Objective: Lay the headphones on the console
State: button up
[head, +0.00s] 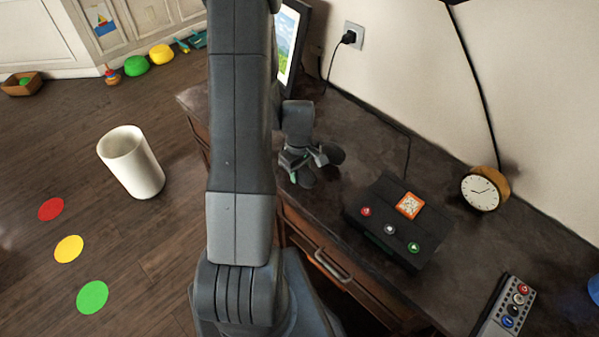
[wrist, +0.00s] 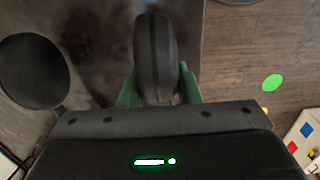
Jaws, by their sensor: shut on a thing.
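The headphones (head: 332,154) are dark, with round ear cups. My gripper (head: 296,160) is shut on them over the dark desk. In the wrist view, the green fingers of my gripper (wrist: 157,88) hold one dark cup edge-on between them, part of the headphones (wrist: 153,50). Another round dark cup shows at the left there. The headband cannot be made out clearly. The console (head: 382,240), a black box with red, grey and green buttons and an orange patterned square on top, sits on the desk to the right of my gripper, apart from the headphones.
The desk (head: 470,255) also bears a round clock (head: 485,188) by the wall, a framed screen (head: 289,45) at the back and a button panel (head: 507,306) at lower right. A white bin (head: 132,163) stands on the floor at left.

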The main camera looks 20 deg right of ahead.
jog(key=shift+f, duration=0.6)
jog(key=shift+f, duration=0.15)
jog(key=o, duration=1.1)
notch_tip(320, 180, up, 12)
jog(key=shift+r+b, duration=0.2)
jog(key=shift+b, duration=0.35)
